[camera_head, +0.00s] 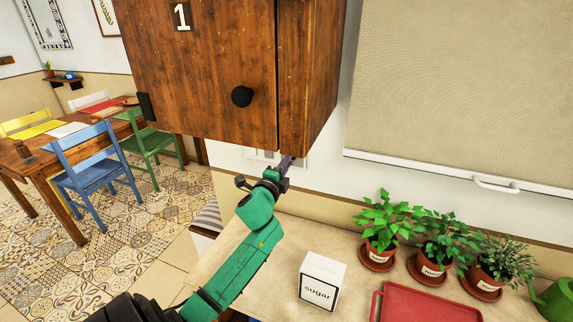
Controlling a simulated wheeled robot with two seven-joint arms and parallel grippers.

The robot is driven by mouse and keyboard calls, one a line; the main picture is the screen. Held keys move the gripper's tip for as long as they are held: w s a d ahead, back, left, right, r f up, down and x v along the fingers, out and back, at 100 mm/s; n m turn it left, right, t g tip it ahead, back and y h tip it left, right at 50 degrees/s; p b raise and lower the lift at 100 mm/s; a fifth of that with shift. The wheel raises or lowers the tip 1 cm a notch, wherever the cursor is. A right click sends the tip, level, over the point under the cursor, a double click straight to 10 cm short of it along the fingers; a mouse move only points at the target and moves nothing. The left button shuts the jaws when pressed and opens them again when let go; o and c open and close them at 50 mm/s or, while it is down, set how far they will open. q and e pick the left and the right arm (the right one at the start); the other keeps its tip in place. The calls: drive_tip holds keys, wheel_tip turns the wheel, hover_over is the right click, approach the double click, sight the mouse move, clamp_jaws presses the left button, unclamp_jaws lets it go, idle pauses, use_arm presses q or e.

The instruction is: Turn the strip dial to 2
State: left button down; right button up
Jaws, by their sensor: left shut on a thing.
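My left gripper (285,166) reaches up to the wall just under the wooden cabinet (205,75). It is shut, with its fingertips at a white wall panel (262,155) that shows partly below the cabinet's bottom edge. The strip dial is hidden by the gripper and the cabinet, so its marks and setting cannot be read. The gripper appears to be shut on the dial. My green and black left arm comes in from the bottom left. My right gripper is not in view.
The cabinet hangs close above the gripper. On the counter (345,255) stand a white sugar box (321,279), a red tray (425,305) and several potted plants (432,262). A dining table (65,160) with chairs stands far left.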

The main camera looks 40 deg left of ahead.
use_arm(q)
drive_tip(key=shift+f, duration=0.1)
drive_tip(key=c, duration=0.9)
unclamp_jaws()
drive_tip(key=shift+c, duration=0.2)
drive_tip(key=b+v, duration=0.3)
drive_tip(key=v, duration=1.1)
drive_tip(key=shift+s, duration=0.3)
drive_tip(key=shift+d, duration=0.1)
